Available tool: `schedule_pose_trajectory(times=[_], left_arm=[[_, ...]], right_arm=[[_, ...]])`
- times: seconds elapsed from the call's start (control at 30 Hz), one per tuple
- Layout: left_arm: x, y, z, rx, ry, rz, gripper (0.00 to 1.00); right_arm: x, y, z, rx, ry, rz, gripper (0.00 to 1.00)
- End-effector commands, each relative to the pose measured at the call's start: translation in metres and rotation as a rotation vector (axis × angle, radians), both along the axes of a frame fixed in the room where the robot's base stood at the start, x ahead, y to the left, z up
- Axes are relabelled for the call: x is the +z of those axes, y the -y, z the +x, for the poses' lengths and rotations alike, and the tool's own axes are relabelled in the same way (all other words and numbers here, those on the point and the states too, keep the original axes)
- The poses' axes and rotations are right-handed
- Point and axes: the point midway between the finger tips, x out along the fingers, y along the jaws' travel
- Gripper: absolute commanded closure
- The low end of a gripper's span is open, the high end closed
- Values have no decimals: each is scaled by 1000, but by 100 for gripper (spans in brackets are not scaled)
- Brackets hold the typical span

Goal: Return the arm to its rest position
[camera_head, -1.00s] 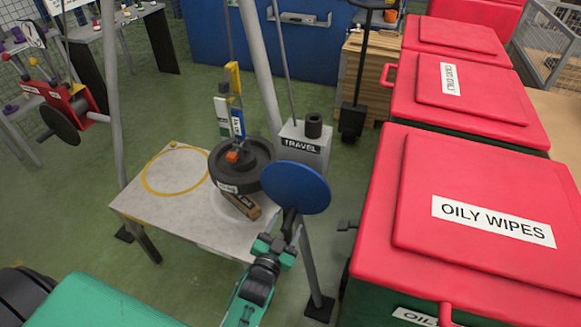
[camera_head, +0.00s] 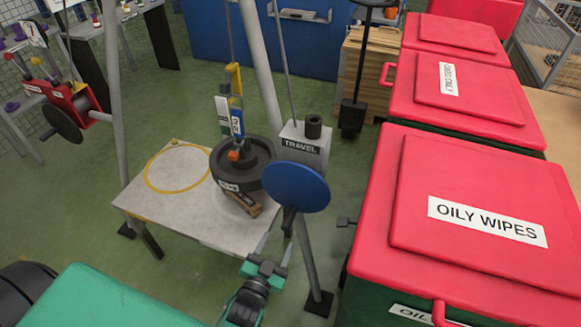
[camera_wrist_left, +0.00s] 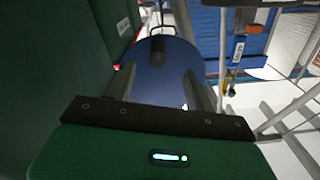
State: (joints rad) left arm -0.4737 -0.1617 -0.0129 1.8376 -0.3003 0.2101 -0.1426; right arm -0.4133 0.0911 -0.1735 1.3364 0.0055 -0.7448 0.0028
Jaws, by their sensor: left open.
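My left gripper (camera_head: 276,250) is in the lower middle of the head view, its fingers apart with nothing between them. It sits below a blue disc (camera_head: 297,187) on a dark stem by a grey frame leg, with a visible gap between them. In the left wrist view my left gripper (camera_wrist_left: 158,88) shows its two fingers spread, with the blue disc (camera_wrist_left: 168,62) beyond them. My right gripper is not in either view.
A pale table (camera_head: 185,215) with a yellow ring (camera_head: 147,176) carries a black round weight (camera_head: 240,168). A grey TRAVEL box (camera_head: 303,148) stands behind the disc. Red-lidded bins (camera_head: 485,190) fill the right side.

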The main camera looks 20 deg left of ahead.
Motion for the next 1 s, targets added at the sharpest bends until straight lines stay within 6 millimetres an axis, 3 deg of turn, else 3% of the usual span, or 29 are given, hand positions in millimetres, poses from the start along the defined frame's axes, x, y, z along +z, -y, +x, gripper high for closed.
schedule_pose_trajectory(times=[0.37,0.47,0.57,0.67,0.77,0.87,1.0], left_arm=[[0,0,0,0,0,0,45],[-11,2,0,-7,-26,-6,45],[-45,9,-5,-25,-112,-23,45],[-102,19,-20,-52,-258,-52,45],[-168,26,-47,-74,-435,-77,45],[-229,27,-85,-85,-613,-95,45],[-303,17,-153,-80,-865,-103,45]], right_arm=[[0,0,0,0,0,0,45],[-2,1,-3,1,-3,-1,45],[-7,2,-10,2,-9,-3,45],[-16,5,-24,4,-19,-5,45],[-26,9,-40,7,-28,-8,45],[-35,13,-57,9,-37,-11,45],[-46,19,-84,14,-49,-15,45]])
